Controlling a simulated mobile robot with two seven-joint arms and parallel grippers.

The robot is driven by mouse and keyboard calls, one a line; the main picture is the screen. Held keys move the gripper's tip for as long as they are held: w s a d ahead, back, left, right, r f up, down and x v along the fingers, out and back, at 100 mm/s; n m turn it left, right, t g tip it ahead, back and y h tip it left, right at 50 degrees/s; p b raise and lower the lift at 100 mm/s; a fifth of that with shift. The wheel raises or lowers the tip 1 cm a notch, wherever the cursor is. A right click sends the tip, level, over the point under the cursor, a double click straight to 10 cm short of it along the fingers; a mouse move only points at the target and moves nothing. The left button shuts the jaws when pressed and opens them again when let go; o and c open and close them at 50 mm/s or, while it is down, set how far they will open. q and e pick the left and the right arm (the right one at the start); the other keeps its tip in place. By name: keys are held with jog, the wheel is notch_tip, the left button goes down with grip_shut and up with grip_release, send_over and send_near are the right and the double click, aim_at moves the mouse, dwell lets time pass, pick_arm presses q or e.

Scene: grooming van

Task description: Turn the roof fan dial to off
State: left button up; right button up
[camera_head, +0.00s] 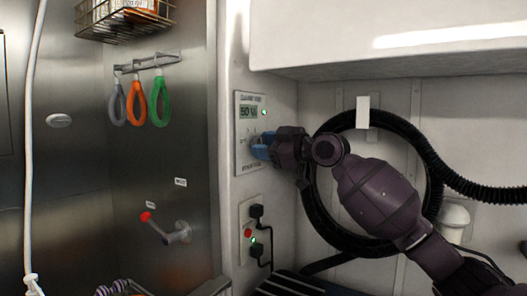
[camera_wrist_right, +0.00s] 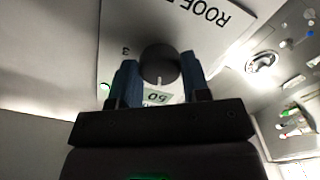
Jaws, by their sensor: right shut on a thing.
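The roof fan dial (camera_wrist_right: 160,65) is a dark round knob with a pale pointer mark, seen in the right wrist view. The mark points down in that picture, toward the green display. A figure 3 is printed on the panel to the dial's upper left. The dial sits on a white wall panel (camera_head: 249,106), which has a lit display reading 50. My right gripper (camera_head: 262,147) has its blue fingers on both sides of the dial and is shut on it. The fingers hide the dial in the head view.
A socket plate (camera_head: 248,235) with black plugs and a red button is below the panel. A black hose (camera_head: 318,210) loops behind my right arm. Coloured grooming loops (camera_head: 140,104) hang at left, above a red-tipped lever (camera_head: 146,216). A white cabinet (camera_head: 390,35) overhangs above.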

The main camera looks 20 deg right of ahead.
pick_arm(q)
jog(key=shift+s+a+f+g+b, duration=0.1)
jog(key=shift+s+f+g+b, duration=0.1)
jog(key=shift+f+b, duration=0.65)
jog(key=shift+s+a+f+g+b, duration=0.1)
jog(key=shift+s+f+b, duration=0.05)
jog(key=shift+f+b, duration=0.7)
pick_arm(e)
jog(key=shift+n, duration=5.6)
pick_arm(q)
jog(key=shift+f, duration=0.1)
jog(key=shift+s, duration=0.25)
pick_arm(e)
jog(key=o, duration=0.9)
pick_arm(q)
jog(key=shift+s+f, duration=0.1)
jog(key=shift+s, duration=0.05)
pick_arm(e)
jog(key=shift+d, duration=0.1)
